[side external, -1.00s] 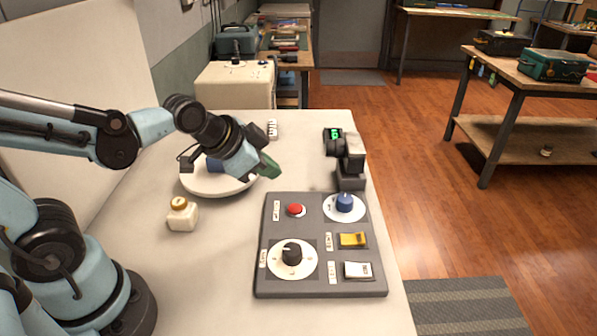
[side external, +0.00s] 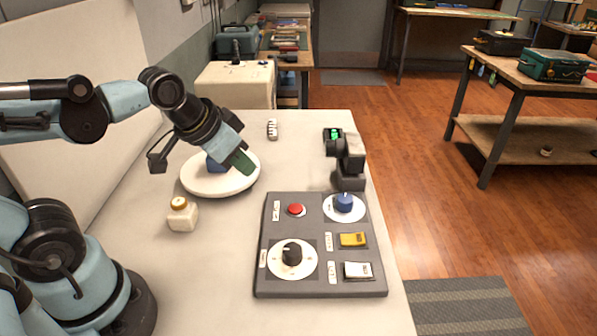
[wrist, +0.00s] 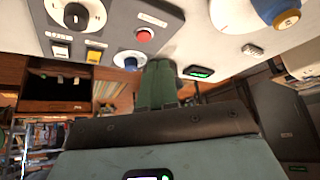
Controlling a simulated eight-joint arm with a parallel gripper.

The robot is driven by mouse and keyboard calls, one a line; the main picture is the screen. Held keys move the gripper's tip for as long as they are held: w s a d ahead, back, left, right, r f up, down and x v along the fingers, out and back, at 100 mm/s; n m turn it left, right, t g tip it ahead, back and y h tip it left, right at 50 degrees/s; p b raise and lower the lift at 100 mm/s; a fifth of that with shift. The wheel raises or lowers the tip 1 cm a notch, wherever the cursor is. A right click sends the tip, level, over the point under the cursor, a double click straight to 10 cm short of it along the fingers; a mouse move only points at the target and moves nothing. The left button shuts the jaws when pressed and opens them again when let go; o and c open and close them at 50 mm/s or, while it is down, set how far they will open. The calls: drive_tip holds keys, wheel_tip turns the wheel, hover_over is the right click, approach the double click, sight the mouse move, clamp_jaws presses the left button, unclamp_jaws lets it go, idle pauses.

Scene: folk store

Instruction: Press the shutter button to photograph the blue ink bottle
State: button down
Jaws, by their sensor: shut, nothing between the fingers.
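A blue ink bottle (side external: 215,164) stands on a round white plate (side external: 222,188), partly hidden behind my wrist. In the wrist view the bottle (wrist: 268,8) shows its blue body and gold cap at the top right. A red button (side external: 295,209) sits at the far left of the grey control panel (side external: 300,285); it also shows in the wrist view (wrist: 144,35). The label beside it is too small to read. My gripper (side external: 243,166) is shut and empty, its green fingers over the plate's right side, apart from the button.
The panel also has a blue knob (side external: 344,203), a black dial (side external: 291,253), a yellow switch (side external: 352,239) and a white switch (side external: 357,270). A dark camera-like device (side external: 347,160) with a green display stands behind it.

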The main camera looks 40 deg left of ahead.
drive_tip(key=w+d+r+m+g, duration=0.1)
drive_tip(key=w+r+m+g, duration=0.1)
drive_tip(key=w+m+g, duration=0.15)
drive_tip(key=m+g, duration=0.3)
drive_tip(key=m, duration=0.2)
hover_over(297, 207)
drive_tip(key=shift+s+r, duration=0.1)
drive_tip(key=shift+r, duration=0.15)
wheel_tip(297, 207, down, 14)
drive_tip(key=shift+f, duration=0.1)
idle(0.6)
drive_tip(key=shift+f, duration=0.85)
drive_tip(key=shift+r, duration=0.1)
wheel_tip(297, 207, up, 15)
drive_tip(key=shift+f, duration=0.2)
